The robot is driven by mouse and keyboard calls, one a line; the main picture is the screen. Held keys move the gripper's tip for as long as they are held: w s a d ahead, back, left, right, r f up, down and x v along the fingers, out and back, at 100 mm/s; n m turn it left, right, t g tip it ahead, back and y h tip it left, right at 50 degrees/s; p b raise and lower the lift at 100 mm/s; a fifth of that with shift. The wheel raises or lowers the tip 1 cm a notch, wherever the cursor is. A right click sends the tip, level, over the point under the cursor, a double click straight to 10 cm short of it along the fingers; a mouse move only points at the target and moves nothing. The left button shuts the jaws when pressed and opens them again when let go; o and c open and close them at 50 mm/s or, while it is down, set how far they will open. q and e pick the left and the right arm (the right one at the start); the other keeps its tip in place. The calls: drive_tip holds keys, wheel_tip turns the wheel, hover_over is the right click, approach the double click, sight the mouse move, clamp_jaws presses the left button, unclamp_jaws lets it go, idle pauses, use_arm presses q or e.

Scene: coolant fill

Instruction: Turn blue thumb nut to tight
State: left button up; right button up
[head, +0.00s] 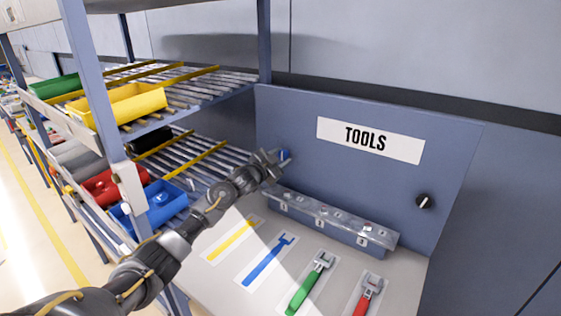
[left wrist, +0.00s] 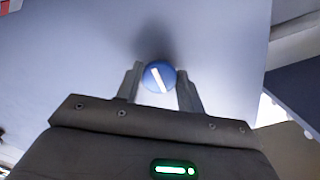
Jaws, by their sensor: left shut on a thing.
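The blue thumb nut (head: 284,154) is on the upright blue-grey panel, left of the TOOLS label. In the left wrist view the nut (left wrist: 159,76) shows as a round blue knob with a white line, tilted with its top to the left. My left gripper (head: 281,160) reaches the panel from the left and is shut on the nut; its fingers (left wrist: 159,82) stand on either side of the nut. My right gripper is not in view.
A black knob (head: 425,201) is on the panel's right side. Below the panel are a clear-lidded box (head: 330,220), a green wrench (head: 308,285) and a red wrench (head: 367,296). A shelf with a yellow bin (head: 122,106) and a blue bin (head: 150,207) stands at left.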

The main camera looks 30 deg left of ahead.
use_arm(q)
drive_tip(key=shift+m+b, duration=0.35)
drive_tip(key=shift+m, duration=0.55)
drive_tip(key=o, duration=1)
drive_tip(key=shift+c, duration=0.2)
drive_tip(key=shift+s, duration=0.15)
drive_tip(key=shift+s+a+f, duration=0.1)
drive_tip(key=shift+s, duration=0.25)
drive_tip(key=s+a+b, duration=0.1)
drive_tip(key=s+b, duration=0.1)
drive_tip(key=s, duration=0.7)
drive_tip(key=shift+s+a, duration=0.2)
drive_tip(key=shift+s, duration=0.2)
